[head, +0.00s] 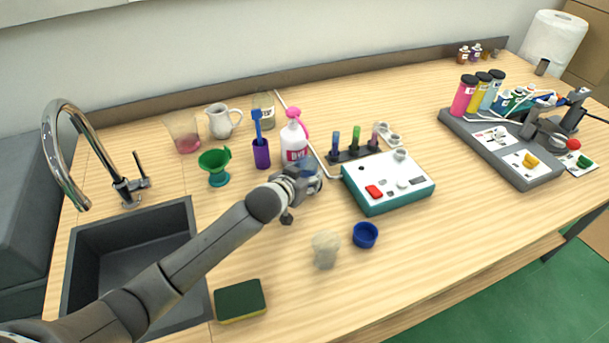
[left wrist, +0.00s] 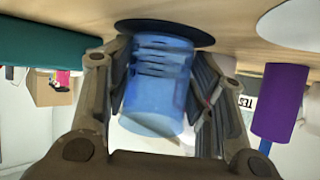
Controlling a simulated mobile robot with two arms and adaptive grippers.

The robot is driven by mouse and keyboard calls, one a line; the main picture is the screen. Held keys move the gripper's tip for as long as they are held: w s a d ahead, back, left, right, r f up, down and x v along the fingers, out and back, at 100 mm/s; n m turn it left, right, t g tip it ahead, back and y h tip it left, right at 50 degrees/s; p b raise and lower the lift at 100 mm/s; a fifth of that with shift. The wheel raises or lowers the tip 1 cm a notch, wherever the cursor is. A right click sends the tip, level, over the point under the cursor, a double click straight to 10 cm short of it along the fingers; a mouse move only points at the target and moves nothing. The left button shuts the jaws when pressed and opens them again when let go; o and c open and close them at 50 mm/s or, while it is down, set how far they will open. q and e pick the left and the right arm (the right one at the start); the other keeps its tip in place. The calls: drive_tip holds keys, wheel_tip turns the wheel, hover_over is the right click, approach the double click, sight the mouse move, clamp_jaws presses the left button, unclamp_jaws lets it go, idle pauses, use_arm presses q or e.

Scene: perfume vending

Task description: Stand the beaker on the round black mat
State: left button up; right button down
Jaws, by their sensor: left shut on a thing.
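The beaker (left wrist: 160,75) is clear with blue in it. My left gripper (head: 306,187) is shut on it, with one finger on each side in the left wrist view. In the head view the beaker (head: 313,186) is partly hidden by the gripper, between the white bottle and the teal box. The round black mat (left wrist: 165,31) shows right at the beaker's base end in the left wrist view. I cannot tell whether they touch. In the head view the mat is hidden or too small to make out. My right gripper is not in view.
The white bottle (head: 293,143) and purple holder (head: 261,154) stand close behind the gripper. The teal box (head: 385,202) is close on its right. The sink (head: 130,250) is at left.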

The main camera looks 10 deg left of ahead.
use_arm(q)
drive_tip(key=shift+f, duration=0.15)
drive_tip(key=o, duration=1.1)
drive_tip(key=shift+c, duration=0.2)
drive_tip(key=shift+r, duration=0.2)
drive_tip(key=v, duration=1.2)
